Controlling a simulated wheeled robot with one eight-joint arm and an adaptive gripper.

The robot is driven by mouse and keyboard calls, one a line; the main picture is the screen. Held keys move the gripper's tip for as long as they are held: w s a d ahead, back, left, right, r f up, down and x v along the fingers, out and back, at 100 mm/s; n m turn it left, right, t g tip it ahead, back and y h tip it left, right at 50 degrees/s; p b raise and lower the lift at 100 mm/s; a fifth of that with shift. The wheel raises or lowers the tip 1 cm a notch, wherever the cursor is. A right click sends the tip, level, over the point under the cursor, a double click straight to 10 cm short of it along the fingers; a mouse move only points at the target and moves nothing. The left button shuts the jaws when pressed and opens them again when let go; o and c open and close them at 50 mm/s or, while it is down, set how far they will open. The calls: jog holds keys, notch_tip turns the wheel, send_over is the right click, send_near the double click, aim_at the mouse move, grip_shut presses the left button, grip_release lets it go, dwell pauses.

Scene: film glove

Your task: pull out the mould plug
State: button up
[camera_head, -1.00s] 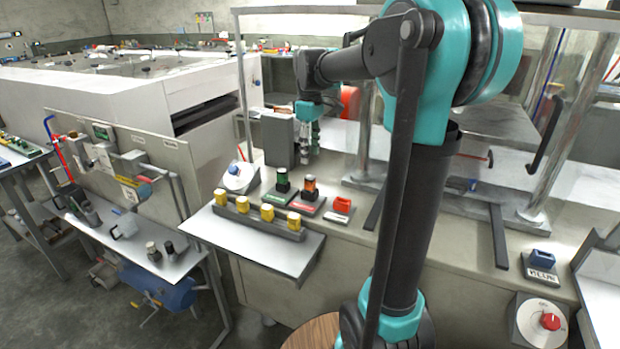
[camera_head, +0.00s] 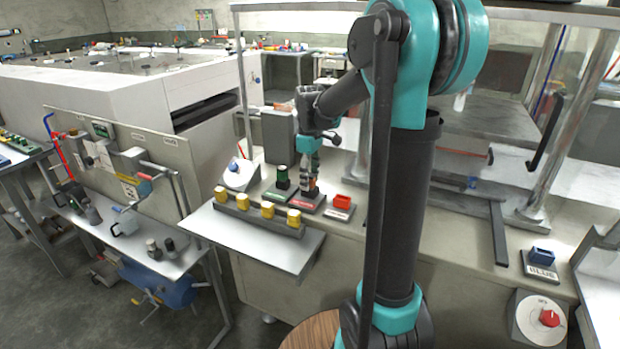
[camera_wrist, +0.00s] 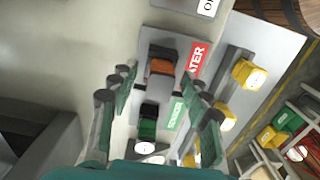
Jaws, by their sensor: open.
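A green-and-black plug (camera_head: 283,176) stands upright in a dark base with a green label; it also shows in the wrist view (camera_wrist: 148,122). An orange-and-black plug (camera_wrist: 160,68) stands beside it, in a base with a red label ending in "ATER". I cannot read the green label, so I cannot tell which plug is the mould one. My gripper (camera_wrist: 160,88) points down, open and empty, its fingers on either side of the space over the two plugs. In the head view my gripper (camera_head: 311,183) partly hides the orange plug.
A rack with several yellow knobs (camera_head: 268,209) stands in front of the plugs. A red block (camera_head: 343,201) sits to their right and a white dial box (camera_head: 240,175) to their left. A grey box (camera_head: 279,135) stands behind. A clear-panelled press frame (camera_head: 545,150) is at right.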

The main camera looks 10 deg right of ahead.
grip_shut()
jog(key=shift+r, duration=0.5)
dwell(0.6)
jog(key=shift+r, duration=2.15)
jog(key=shift+r, duration=0.1)
jog(key=shift+r, duration=1.45)
